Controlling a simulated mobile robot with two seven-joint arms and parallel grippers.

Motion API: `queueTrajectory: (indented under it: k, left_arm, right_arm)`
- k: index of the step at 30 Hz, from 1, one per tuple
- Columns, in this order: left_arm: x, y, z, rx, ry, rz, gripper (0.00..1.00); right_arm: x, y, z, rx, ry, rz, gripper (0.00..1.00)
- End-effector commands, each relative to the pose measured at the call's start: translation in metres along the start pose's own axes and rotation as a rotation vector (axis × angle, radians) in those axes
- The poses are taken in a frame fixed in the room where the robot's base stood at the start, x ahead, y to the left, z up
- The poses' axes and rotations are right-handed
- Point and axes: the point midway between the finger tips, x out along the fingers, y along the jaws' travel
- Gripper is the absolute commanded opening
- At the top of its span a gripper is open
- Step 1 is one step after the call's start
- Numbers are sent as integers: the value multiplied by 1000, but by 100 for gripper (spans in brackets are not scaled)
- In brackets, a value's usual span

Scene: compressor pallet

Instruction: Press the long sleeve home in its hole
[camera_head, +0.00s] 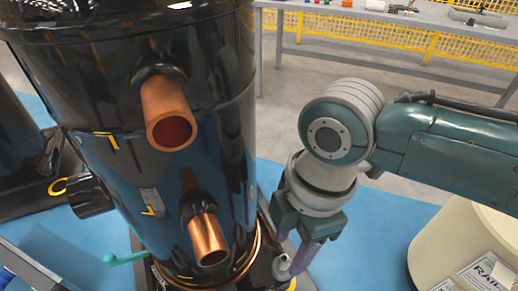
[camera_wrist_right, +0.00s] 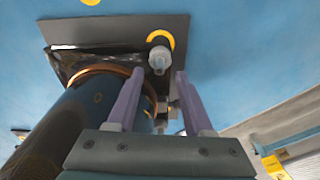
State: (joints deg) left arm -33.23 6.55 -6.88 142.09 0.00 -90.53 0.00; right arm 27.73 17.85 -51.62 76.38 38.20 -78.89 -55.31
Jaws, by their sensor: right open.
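A pale grey, short round piece, seemingly the long sleeve (camera_wrist_right: 158,60), stands at the foot plate (camera_wrist_right: 115,30) of the black compressor (camera_head: 95,95). A yellow ring shows partly behind it in the right wrist view. In the head view the sleeve (camera_head: 281,267) is small and partly hidden by my fingers. My right gripper (camera_head: 292,256) is open, pointing down beside the compressor's lower right side. In the right wrist view the gripper (camera_wrist_right: 161,75) has its fingers apart, with the sleeve just beyond the gap between the tips. How deep the sleeve sits cannot be told. My left gripper is not in view.
Two copper pipe stubs, an upper one (camera_head: 168,112) and a lower one (camera_head: 208,238), stick out from the compressor. A teal lever (camera_head: 125,258) is at lower left. A cream bin (camera_head: 440,240) with labels stands right. A table (camera_head: 420,18) with parts is behind. Blue floor between is clear.

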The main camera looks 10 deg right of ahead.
Motion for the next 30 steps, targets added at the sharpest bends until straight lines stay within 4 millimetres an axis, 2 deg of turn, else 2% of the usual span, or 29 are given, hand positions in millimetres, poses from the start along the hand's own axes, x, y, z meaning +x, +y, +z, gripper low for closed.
queueTrajectory:
  k: [1, 3, 9, 20, 23, 25, 30]
  left_arm:
    - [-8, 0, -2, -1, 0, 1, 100]
    - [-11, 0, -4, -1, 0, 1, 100]
    - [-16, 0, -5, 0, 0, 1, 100]
    - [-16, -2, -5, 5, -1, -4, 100]
    - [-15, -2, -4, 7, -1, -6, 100]
    - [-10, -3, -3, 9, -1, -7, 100]
    - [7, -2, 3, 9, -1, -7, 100]
  right_arm:
    - [-16, 0, 0, -2, 0, 3, 51]
    - [-29, 1, 0, -1, 0, 3, 51]
    - [-56, 0, 0, 0, 0, 1, 51]
    - [-61, 0, 0, 0, 0, 0, 51]
    - [-60, 1, 0, -19, -2, 1, 41]
    - [-58, 2, -3, -95, -7, 3, 33]
    - [-49, 5, -11, -492, -48, -2, 14]
